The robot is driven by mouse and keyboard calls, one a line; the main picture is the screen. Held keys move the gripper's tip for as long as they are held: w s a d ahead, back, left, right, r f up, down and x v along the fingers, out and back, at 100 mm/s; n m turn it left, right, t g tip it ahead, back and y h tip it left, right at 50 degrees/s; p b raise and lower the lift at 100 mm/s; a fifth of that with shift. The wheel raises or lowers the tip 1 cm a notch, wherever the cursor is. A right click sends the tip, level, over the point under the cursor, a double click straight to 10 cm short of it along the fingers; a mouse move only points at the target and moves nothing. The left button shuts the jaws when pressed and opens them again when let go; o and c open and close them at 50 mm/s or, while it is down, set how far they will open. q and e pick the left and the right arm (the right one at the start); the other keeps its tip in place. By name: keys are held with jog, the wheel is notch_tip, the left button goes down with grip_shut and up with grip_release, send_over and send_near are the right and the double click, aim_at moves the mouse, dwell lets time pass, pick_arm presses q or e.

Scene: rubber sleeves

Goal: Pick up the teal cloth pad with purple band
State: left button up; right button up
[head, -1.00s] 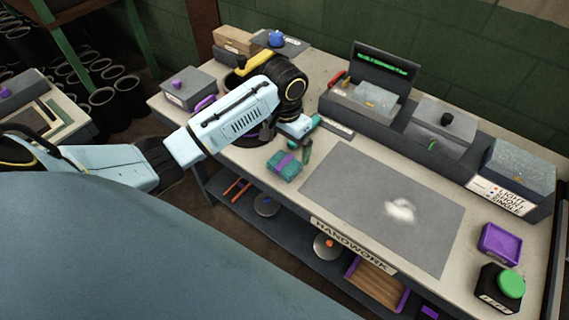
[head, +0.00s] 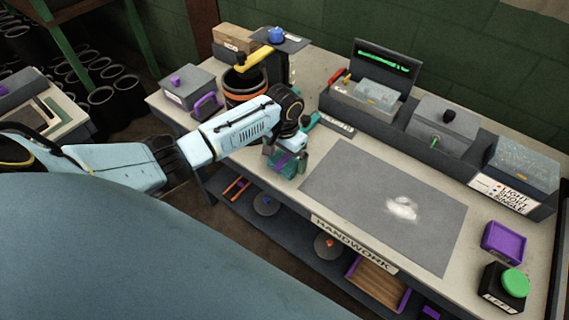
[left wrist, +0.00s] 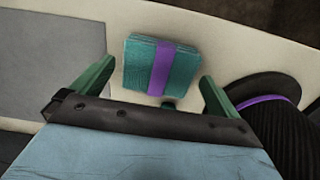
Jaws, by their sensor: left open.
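The teal cloth pad (left wrist: 178,66) with a purple band across its middle lies on the pale bench top near its front edge. In the head view the pad (head: 283,167) is partly hidden by my left gripper (head: 286,154). In the left wrist view my left gripper (left wrist: 155,84) is open, its green fingers spread wide on either side of the pad, with their tips just short of it. My right gripper is not in view.
A grey mat (head: 345,205) with a white patch lies right of the pad. A dark round bin (head: 240,86) stands behind my left arm, and a grey box (head: 187,88) is at the left. A lower shelf (head: 290,235) holds trays and discs.

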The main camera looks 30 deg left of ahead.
aim_at(285, 160)
pick_arm(q)
notch_tip(285, 160, down, 2)
jog(key=c, duration=0.9)
notch_tip(285, 160, up, 10)
jog(key=shift+r+p, duration=0.1)
jog(key=shift+p, duration=0.55)
